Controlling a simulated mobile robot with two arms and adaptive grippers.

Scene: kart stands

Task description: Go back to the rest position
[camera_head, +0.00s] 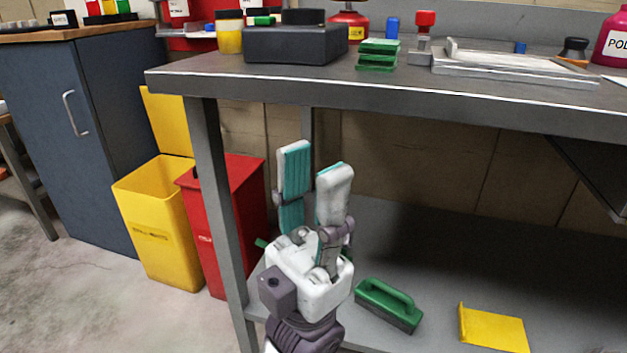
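My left gripper (314,166) stands upright in the middle of the head view, in front of the workbench. Its two teal-lined fingers are apart with nothing between them. The gripper is below the level of the bench top and over the front left part of the lower shelf. It hides part of that shelf, and a small green bit shows just left of it. My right gripper is not in view.
The grey workbench (400,91) has its front edge above and behind the gripper, with a leg to the left. A green-handled block (388,303) and a yellow piece (493,328) lie on the lower shelf. Yellow (158,225) and red (222,225) bins stand left.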

